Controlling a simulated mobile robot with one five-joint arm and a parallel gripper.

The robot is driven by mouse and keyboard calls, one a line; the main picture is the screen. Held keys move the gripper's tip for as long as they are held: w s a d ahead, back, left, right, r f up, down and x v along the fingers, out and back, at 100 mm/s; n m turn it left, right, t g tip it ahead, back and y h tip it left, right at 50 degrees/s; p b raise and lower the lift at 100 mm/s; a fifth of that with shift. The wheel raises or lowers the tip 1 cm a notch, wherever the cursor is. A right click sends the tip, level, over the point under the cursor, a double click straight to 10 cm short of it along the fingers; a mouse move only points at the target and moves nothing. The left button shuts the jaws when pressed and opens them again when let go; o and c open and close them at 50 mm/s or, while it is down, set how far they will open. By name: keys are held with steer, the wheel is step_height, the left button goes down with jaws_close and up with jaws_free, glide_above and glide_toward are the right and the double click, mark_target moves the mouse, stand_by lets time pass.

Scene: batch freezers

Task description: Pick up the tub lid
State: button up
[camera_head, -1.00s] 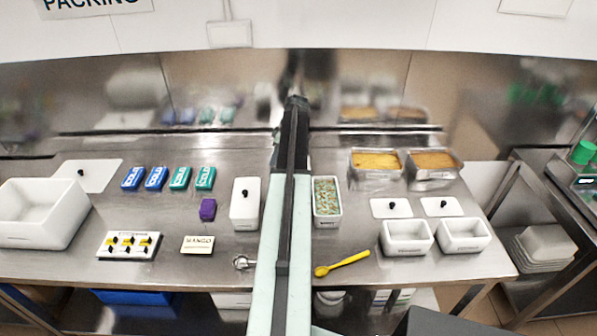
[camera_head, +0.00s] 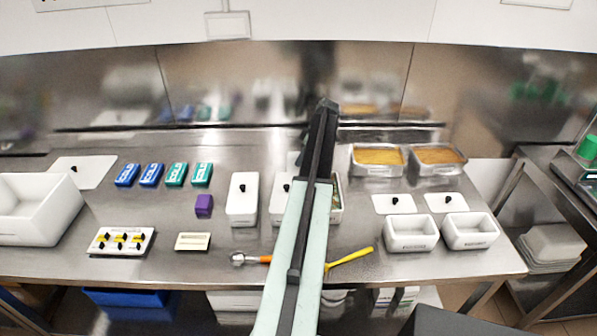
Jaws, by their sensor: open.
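Several white lids with black knobs show, and I cannot tell which one the task means. One long lid (camera_head: 243,193) lies left of my arm, on or as the top of a white box shape. A similar white lid (camera_head: 278,204) lies to its right, partly covered by my arm. An open tub with green contents (camera_head: 337,203) stands just right of that, mostly hidden behind my arm. Two small lids (camera_head: 394,204) (camera_head: 446,203) lie on the right, and a large flat lid (camera_head: 88,171) at the far left. My gripper's jaws are hidden by my arm.
On the steel table (camera_head: 200,262) are two empty white tubs (camera_head: 411,235) (camera_head: 470,232), two metal pans (camera_head: 378,171), cold packs (camera_head: 176,174), a purple block (camera_head: 203,205), an orange-handled scoop (camera_head: 247,259) and a yellow spatula (camera_head: 350,258). The steel back wall (camera_head: 230,100) stands behind.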

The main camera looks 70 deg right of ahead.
steer(key=shift+b+x, duration=0.35)
steer(key=shift+x, duration=0.75)
steer(key=shift+s+r, duration=0.1)
steer(key=shift+r, duration=0.05)
steer(key=shift+c, duration=0.6)
jaws_close()
